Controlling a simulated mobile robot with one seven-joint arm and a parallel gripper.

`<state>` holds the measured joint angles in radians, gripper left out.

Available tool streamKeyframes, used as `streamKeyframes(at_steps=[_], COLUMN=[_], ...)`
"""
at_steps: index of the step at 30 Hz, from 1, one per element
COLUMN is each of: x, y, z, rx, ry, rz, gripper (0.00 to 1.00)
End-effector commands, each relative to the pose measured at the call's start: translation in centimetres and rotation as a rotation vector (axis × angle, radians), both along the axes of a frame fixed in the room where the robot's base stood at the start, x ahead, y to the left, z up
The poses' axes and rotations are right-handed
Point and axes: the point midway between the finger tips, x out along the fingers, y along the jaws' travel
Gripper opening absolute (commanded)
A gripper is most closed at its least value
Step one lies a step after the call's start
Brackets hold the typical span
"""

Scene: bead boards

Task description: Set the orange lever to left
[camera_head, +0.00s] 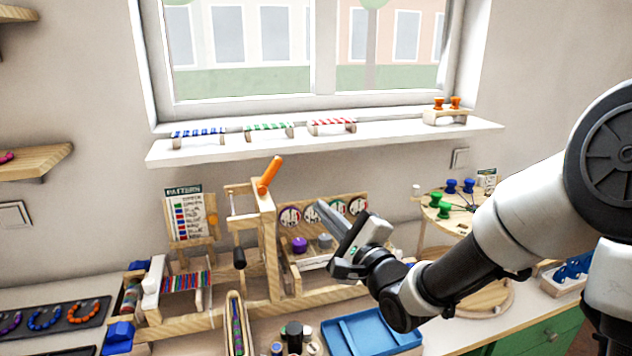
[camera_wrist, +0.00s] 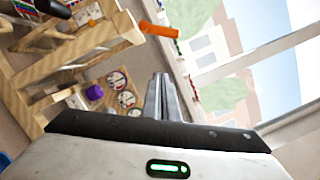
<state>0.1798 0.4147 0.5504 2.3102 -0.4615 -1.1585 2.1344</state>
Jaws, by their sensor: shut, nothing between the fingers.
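The orange lever (camera_head: 270,174) sits at the top of a wooden post on the frame at the middle of the bench. In the head view it tilts up and to the right. In the wrist view the orange lever (camera_wrist: 158,29) shows at the upper middle, sticking out from the post top. My gripper (camera_head: 320,205) is to the right of the lever and a little lower, apart from it. Its fingers (camera_wrist: 160,82) are together and empty, and point toward the lever's side of the wrist view.
A pattern board (camera_head: 190,215) stands left of the post. A rack with round dials (camera_head: 325,212) and purple and grey knobs is behind my gripper. The window shelf (camera_head: 330,136) with striped bead bars is above. A blue tray (camera_head: 370,333) lies in front. Open air separates gripper and lever.

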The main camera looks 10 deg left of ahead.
Motion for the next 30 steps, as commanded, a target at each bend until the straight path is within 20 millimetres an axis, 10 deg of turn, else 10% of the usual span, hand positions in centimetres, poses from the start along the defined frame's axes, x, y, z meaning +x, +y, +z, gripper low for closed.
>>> streamKeyframes(at_steps=[17,30], x=[0.5,6.7], y=[0.8,6.7], z=[0.5,1.8], rx=[0.058,0.059], ry=[0.001,0.000], rz=[0.019,0.019], gripper=[0.00,0.00])
